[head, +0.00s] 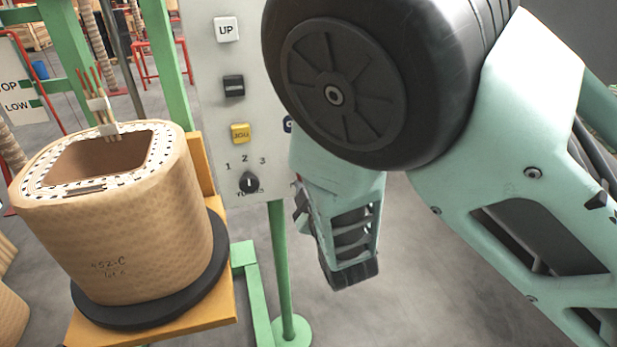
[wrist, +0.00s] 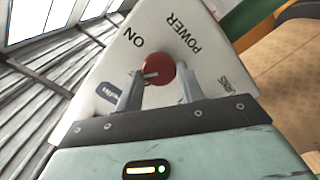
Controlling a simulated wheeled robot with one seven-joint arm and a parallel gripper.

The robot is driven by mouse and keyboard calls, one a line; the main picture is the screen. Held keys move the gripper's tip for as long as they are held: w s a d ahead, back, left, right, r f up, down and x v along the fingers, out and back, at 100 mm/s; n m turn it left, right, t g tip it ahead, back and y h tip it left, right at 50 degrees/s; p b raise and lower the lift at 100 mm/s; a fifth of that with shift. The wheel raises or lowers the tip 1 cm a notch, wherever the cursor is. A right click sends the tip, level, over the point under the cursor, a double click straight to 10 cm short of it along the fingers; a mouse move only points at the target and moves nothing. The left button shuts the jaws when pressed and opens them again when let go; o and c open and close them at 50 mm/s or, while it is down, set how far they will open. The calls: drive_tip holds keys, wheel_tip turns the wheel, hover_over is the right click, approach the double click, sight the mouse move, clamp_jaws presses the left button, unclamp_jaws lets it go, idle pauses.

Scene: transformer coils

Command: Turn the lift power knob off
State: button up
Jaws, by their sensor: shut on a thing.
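The lift power knob (wrist: 157,68) is a round red knob on a pale panel face, beside the words "ON" and "POWER" in the wrist view. My gripper (wrist: 159,84) has a grey finger on each side of the knob and is shut on it. Other lettering on that face is partly covered by the fingers. In the head view the pale control box (head: 207,60) stands upright, and the red knob and my fingertips are hidden behind my arm. I cannot tell exactly which setting the knob points to.
The box front has a white UP button (head: 227,29), a black button (head: 234,86), a yellow button (head: 240,133) and a black 1-2-3 selector (head: 249,183). A paper-wrapped coil (head: 130,225) stands at left on an orange platform (head: 185,318). A green post (head: 278,260) stands below the box.

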drive_tip(key=shift+a+f+n+p, duration=0.1)
drive_tip(key=shift+n+p, duration=0.75)
drive_tip(key=shift+n, duration=2.45)
drive_tip(key=o, duration=1)
drive_tip(key=shift+p+v, duration=1.05)
drive_tip(key=shift+v, duration=7.75)
